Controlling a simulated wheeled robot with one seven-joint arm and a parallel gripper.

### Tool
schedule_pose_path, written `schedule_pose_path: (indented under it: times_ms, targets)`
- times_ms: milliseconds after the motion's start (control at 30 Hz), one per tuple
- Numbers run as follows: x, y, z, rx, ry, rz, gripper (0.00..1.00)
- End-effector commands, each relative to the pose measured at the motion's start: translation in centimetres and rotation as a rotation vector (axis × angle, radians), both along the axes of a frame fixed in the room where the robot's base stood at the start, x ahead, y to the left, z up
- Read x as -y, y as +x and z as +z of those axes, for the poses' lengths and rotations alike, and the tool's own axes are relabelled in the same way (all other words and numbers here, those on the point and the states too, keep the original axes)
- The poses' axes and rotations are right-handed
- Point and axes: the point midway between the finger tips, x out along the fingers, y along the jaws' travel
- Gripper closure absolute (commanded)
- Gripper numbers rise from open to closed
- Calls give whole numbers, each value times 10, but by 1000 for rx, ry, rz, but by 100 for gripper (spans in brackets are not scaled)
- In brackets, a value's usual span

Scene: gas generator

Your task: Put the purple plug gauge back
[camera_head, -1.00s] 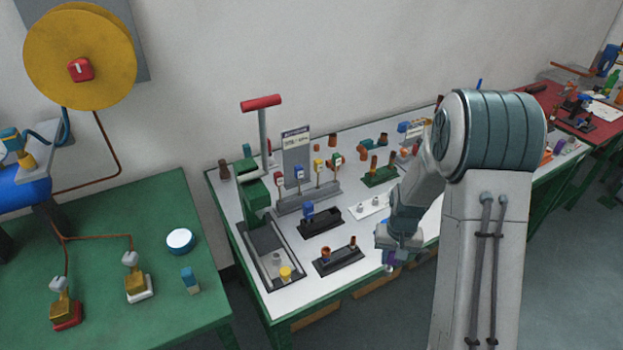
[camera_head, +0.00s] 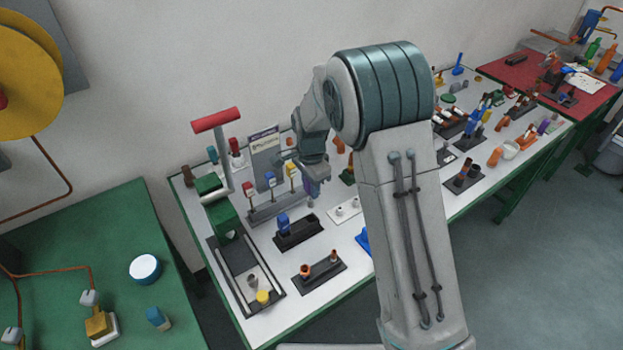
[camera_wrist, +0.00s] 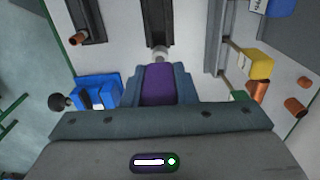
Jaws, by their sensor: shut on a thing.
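My gripper (camera_head: 312,178) is shut on the purple plug gauge (camera_head: 313,189). It holds the gauge above the white table at the right end of the grey gauge rack (camera_head: 272,209). In the wrist view, the purple body (camera_wrist: 158,86) sits between the two fingers, with a pale metal tip (camera_wrist: 160,54) beyond them. The rack holds a red gauge (camera_head: 249,189), a blue gauge (camera_head: 270,179) and a yellow gauge (camera_head: 291,170). The rack (camera_wrist: 219,38) and yellow gauge (camera_wrist: 259,64) also show right of the gripper in the wrist view. I cannot tell whether the held gauge touches the rack.
A sign (camera_head: 265,157) stands behind the rack. A green press with a red handle (camera_head: 215,120) stands to the left. My arm hides part of the table.

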Motion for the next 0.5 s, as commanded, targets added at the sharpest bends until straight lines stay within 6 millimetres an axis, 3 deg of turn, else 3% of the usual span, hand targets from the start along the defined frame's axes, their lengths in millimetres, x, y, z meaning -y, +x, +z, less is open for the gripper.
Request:
schedule_pose_path:
  times_ms: [367, 500]
  targets:
    - [0, 0, -2, 1, -1, 2, 91]
    - [1, 0, -11, -1, -1, 1, 91]
